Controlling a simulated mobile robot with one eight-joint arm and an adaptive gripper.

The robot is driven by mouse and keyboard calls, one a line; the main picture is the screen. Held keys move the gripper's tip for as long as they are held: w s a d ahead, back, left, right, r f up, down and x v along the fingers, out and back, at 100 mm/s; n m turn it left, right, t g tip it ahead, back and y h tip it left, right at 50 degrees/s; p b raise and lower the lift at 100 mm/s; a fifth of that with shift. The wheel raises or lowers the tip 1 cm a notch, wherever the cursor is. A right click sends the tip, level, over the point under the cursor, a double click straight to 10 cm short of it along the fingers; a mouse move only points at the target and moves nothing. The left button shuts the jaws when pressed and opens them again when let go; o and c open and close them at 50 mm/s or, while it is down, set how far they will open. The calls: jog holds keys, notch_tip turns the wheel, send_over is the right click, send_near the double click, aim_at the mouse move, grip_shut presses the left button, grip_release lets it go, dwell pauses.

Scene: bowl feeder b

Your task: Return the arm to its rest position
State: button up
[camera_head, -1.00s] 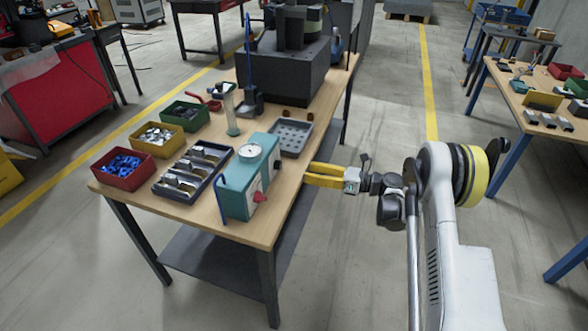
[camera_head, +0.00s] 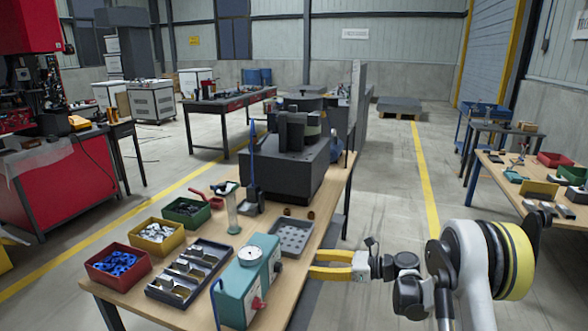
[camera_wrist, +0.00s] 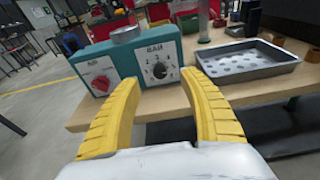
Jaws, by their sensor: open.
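My gripper (camera_head: 318,264) is at the right edge of the wooden workbench (camera_head: 330,206) in the head view, its yellow fingers pointing left toward the teal box. In the wrist view my gripper (camera_wrist: 160,88) has its two yellow fingers spread apart with nothing between them. My arm comes in from the right, folded back beside the bench. The teal box (camera_wrist: 138,62) with a dial and a red knob stands in front of the fingers, apart from them. The grey perforated tray (camera_wrist: 250,62) lies to its right in the wrist view.
A red bin (camera_head: 117,283), a yellow bin (camera_head: 172,245) and a green bin (camera_head: 200,215) hold small parts on the bench. A dark divided tray (camera_head: 165,292) lies beside them. A dark bowl feeder machine (camera_head: 285,168) stands at the back. Open floor lies right of the bench.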

jog(key=s+r+n+h, duration=0.7)
jog(key=s+r+n, duration=0.2)
jog(key=s+r, duration=0.35)
jog(key=s+d+n+t+h, duration=0.1)
jog(key=s+d+n+h, duration=0.3)
jog(key=s, duration=0.7)
jog(key=s+d+n+t+h, duration=0.1)
jog(key=s+d+n+h, duration=0.3)
jog(key=s+d+n, duration=0.3)
jog(key=s+n, duration=0.2)
jog(key=s, duration=0.3)
jog(key=shift+s+f, duration=0.1)
jog(key=shift+f, duration=0.05)
